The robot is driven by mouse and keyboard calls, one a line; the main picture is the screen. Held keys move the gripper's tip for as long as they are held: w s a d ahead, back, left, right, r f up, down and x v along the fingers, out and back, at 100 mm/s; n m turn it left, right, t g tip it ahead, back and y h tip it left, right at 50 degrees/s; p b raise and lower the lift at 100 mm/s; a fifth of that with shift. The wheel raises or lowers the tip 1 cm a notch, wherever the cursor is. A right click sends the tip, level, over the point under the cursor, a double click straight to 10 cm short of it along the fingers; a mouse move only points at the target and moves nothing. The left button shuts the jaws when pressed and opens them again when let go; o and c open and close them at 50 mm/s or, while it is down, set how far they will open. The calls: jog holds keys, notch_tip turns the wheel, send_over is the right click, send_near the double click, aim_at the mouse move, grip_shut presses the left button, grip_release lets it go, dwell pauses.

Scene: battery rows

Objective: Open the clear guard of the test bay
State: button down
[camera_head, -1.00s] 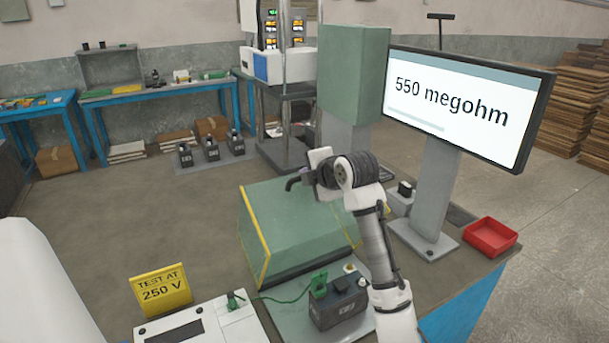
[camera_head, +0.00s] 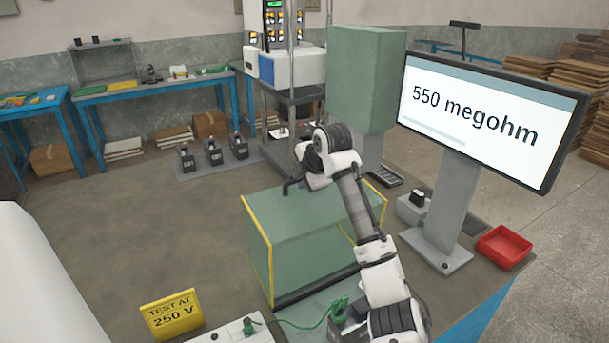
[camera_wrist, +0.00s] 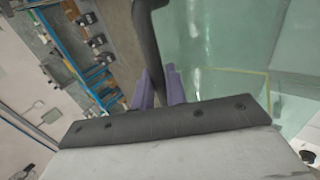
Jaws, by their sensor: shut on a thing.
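The clear guard (camera_head: 305,245) is a greenish see-through box with yellow edges and a dark lower rim, standing on the table in the middle of the head view. Its panel also fills the right of the wrist view (camera_wrist: 220,45). A dark bar handle (camera_wrist: 148,35) runs between my purple fingers in the wrist view. My gripper (camera_wrist: 158,88) is shut on this handle. In the head view the gripper is near the guard's top edge, mostly hidden behind my wrist; a dark end of the handle (camera_head: 288,188) shows beside it. I cannot tell how far the guard is tilted.
A monitor (camera_head: 480,118) reading 550 megohm and a red tray (camera_head: 503,247) stand to the right. A green cabinet (camera_head: 362,75) is behind the guard. A yellow 250 V sign (camera_head: 172,313) and a green clip (camera_head: 338,310) are in front.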

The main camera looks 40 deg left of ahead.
jog(key=shift+w+a+f+h+p, duration=0.15)
jog(key=shift+a+h, duration=0.05)
jog(key=shift+a, duration=0.25)
jog(key=shift+w+a+f+h+p, duration=0.1)
jog(key=shift+w+a+f+h, duration=0.1)
jog(key=shift+a, duration=0.2)
jog(key=shift+w+a+f+h+p, duration=0.1)
jog(key=shift+w+a+h+p, duration=0.1)
jog(key=shift+a, duration=0.25)
jog(key=shift+g, duration=0.3)
jog(key=c, duration=1.8)
grip_release()
jog(key=shift+o, duration=0.2)
jog(key=b+v, duration=0.4)
jog(key=v, duration=0.9)
jog(key=shift+s+d+r, duration=0.2)
jog(key=shift+d+r, duration=0.05)
jog(key=shift+d, duration=0.05)
jog(key=shift+f, duration=0.1)
